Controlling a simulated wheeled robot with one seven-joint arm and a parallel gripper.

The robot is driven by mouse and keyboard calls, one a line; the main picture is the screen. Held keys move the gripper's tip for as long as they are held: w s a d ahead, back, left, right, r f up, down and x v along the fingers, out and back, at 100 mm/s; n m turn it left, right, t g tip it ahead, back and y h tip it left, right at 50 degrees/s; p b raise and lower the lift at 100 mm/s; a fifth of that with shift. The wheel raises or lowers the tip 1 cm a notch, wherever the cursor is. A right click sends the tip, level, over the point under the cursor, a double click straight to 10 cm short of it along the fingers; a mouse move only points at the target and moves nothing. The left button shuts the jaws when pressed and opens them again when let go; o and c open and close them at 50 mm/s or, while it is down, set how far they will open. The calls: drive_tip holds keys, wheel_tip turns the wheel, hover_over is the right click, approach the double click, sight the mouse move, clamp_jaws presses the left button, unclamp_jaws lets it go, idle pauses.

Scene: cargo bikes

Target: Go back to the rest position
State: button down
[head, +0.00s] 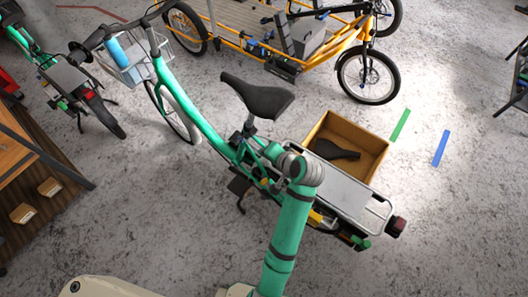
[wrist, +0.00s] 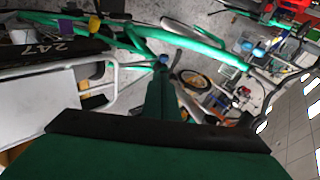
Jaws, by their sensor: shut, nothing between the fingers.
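My gripper (wrist: 165,84) shows in the wrist view as dark green fingers closed together, with nothing between them. In the head view my green arm reaches up from the bottom edge to a grey joint over the rear of a green cargo bike (head: 190,107). I cannot make out the fingers there. The bike's silver rear rack (head: 345,193) lies beside and partly behind my arm. In the wrist view a pale rack frame (wrist: 104,82) is at the left, close to the gripper.
An open wooden box (head: 371,141) with a black saddle (head: 336,150) inside stands beside the rack. A yellow cargo bike (head: 325,55) is at the back. A wooden bench (head: 14,152) is at the left. Bare concrete floor is open at the right and lower left.

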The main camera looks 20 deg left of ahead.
drive_tip(key=shift+f, duration=0.1)
idle(0.3)
drive_tip(key=s+d+f+t+h, duration=0.2)
drive_tip(key=s+d+f+t, duration=0.1)
drive_tip(key=s, duration=0.5)
drive_tip(key=s+d+f+t+h, duration=0.2)
drive_tip(key=s+d+f+h, duration=0.15)
drive_tip(key=s, duration=0.45)
drive_tip(key=s+d+r+n+t+h, duration=0.1)
drive_tip(key=s+d+r+n+t, duration=0.1)
drive_tip(key=s+r, duration=0.4)
drive_tip(key=s+d+r+n+t, duration=0.2)
drive_tip(key=s+d+r, duration=0.1)
drive_tip(key=s+r, duration=0.4)
drive_tip(key=s, duration=0.2)
drive_tip(key=shift+s+d+t+h, duration=0.25)
drive_tip(key=shift+s+t+h, duration=0.05)
drive_tip(key=shift+s+h, duration=0.1)
